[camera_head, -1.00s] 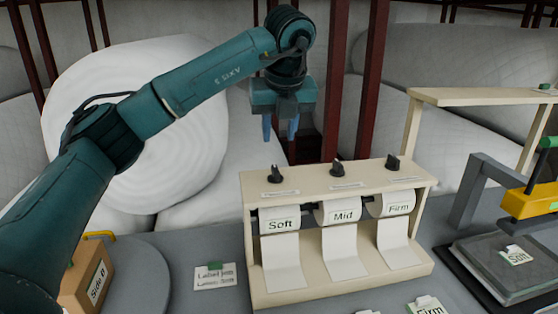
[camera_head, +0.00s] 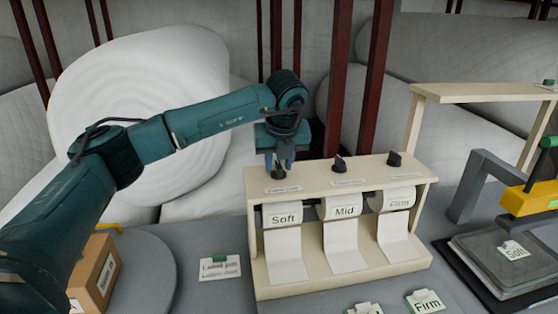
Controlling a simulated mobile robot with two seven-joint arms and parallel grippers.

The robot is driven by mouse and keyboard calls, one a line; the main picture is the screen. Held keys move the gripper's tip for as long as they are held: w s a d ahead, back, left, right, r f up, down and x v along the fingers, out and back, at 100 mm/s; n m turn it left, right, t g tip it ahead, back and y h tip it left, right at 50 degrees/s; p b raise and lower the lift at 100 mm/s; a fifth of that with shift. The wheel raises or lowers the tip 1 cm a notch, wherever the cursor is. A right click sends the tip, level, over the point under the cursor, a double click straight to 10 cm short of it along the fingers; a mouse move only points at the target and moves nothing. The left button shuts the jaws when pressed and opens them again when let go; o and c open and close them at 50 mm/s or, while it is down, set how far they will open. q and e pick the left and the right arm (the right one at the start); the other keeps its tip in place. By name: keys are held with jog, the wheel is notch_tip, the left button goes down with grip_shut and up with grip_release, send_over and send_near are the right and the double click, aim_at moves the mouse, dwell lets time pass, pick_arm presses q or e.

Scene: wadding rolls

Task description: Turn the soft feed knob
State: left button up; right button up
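The cream dispenser (camera_head: 340,266) holds three white rolls, labelled Soft (camera_head: 283,215), Mid (camera_head: 343,208) and Firm (camera_head: 398,200). Each has a black knob above it on the top ledge. The soft feed knob (camera_head: 278,172) is at the left end, partly hidden by my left gripper (camera_head: 280,164). My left gripper points straight down, its blue fingers at the knob's upper part, one on each side. I cannot tell whether the fingers touch it. The mid knob (camera_head: 339,164) and firm knob (camera_head: 393,159) stand free to the right. My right gripper is not in view.
A yellow-and-grey press (camera_head: 528,199) with a dark pad under it stands at the right, near a cream frame (camera_head: 480,92). A cardboard box (camera_head: 97,272) sits on a round grey plate at the left. A label card (camera_head: 220,267) lies left of the dispenser.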

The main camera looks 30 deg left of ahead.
pick_arm(q)
grip_shut()
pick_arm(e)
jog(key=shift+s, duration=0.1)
